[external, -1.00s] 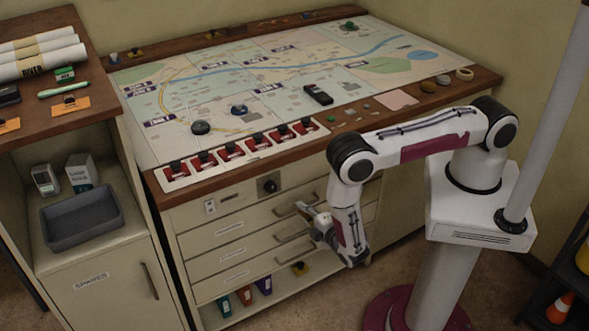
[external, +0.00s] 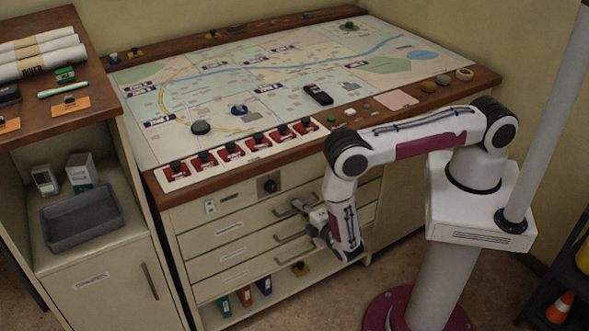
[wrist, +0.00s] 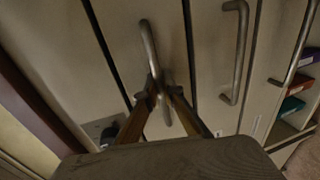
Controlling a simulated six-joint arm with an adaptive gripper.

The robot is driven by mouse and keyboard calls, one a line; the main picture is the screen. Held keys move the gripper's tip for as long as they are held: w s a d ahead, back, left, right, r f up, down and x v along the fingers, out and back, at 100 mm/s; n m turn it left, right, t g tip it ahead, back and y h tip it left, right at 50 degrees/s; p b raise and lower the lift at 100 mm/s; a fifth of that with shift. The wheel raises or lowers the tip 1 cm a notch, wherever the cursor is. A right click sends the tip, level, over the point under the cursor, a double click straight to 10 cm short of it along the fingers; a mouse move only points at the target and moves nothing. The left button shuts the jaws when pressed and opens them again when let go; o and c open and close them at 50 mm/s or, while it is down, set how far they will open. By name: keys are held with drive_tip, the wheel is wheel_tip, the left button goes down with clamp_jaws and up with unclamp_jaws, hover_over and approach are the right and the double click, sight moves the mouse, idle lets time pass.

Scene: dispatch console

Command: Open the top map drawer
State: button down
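The map cabinet has several cream drawer fronts with grey bar handles. The top map drawer (external: 205,238) is the highest labelled one and looks flush with the cabinet. Its handle (wrist: 148,42) shows in the wrist view, running between my fingertips. My gripper (wrist: 162,88) has its two fingers drawn in close on either side of this handle, about midway along the bar. In the external view my gripper (external: 308,211) is at the cabinet front, and it partly hides the handle.
Lower drawer handles (wrist: 236,50) lie beside my gripper. Above the top drawer is a panel with a black knob (external: 270,186). The wooden desk edge (external: 240,178) overhangs it. Coloured binders (external: 245,294) stand on the open bottom shelf.

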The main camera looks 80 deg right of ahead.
drive_tip(key=shift+s+a, duration=0.1)
drive_tip(key=shift+a, duration=0.05)
drive_tip(key=f+v, duration=0.3)
drive_tip(key=v, duration=1.1)
drive_tip(key=s+a+f+v, duration=0.1)
drive_tip(key=f+v, duration=0.2)
drive_tip(key=v, duration=1.2)
drive_tip(key=shift+s+a, duration=0.1)
drive_tip(key=shift+s, duration=0.05)
drive_tip(key=c, duration=2.5)
unclamp_jaws()
drive_tip(key=shift+v, duration=5.95)
drive_tip(key=shift+f, duration=0.15)
